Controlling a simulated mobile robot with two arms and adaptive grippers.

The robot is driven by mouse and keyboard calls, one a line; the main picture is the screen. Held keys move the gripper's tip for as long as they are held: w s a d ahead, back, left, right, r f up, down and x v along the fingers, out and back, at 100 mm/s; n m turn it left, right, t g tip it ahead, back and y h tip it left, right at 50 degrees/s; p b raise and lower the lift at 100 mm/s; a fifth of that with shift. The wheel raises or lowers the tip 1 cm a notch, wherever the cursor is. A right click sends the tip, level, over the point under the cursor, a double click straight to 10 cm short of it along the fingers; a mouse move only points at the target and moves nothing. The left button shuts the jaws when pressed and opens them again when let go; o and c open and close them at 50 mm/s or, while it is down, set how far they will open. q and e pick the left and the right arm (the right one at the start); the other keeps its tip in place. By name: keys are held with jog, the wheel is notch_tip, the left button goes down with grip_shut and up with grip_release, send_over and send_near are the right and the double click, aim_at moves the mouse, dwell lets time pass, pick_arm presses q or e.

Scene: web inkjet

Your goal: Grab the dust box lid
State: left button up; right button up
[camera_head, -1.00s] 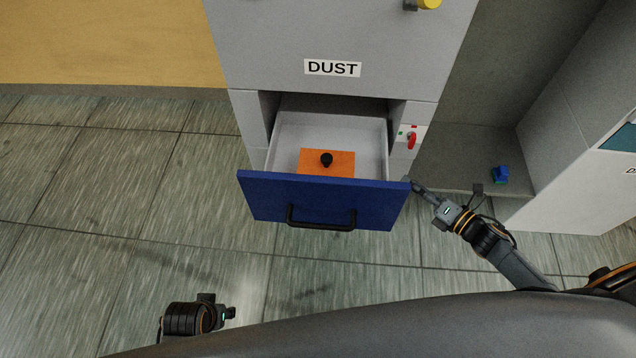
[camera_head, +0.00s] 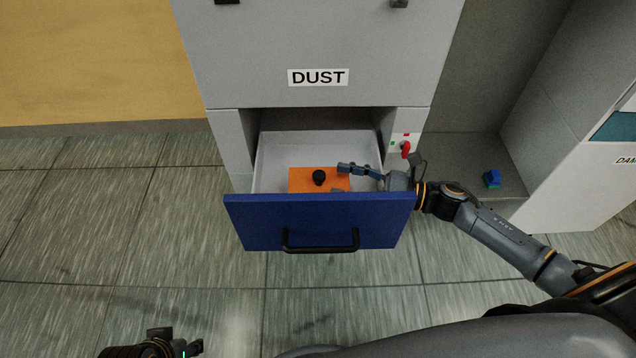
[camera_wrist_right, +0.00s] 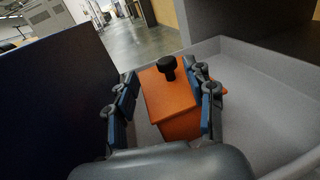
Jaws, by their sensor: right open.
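The dust box lid is orange with a black knob (camera_head: 319,177); the orange lid (camera_head: 301,182) lies inside the open drawer, toward its front. In the right wrist view the orange lid (camera_wrist_right: 166,95) and its black knob (camera_wrist_right: 167,66) show between and beyond my fingers. My right gripper (camera_head: 341,179) reaches over the drawer's right side, just right of the knob. It is open and empty, and it also shows in the right wrist view (camera_wrist_right: 166,92). My left gripper (camera_head: 180,348) is at the bottom left edge, mostly cut off, away from the drawer.
The drawer has a blue front (camera_head: 270,220) with a black handle (camera_head: 320,248) and light grey walls (camera_head: 268,160). The cabinet above is labelled DUST. A red switch (camera_head: 405,149) is on its right.

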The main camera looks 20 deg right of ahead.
aim_at(318, 174)
jog(key=x, duration=0.6)
jog(key=shift+w+f, duration=0.1)
jog(key=shift+w, duration=0.35)
grip_shut()
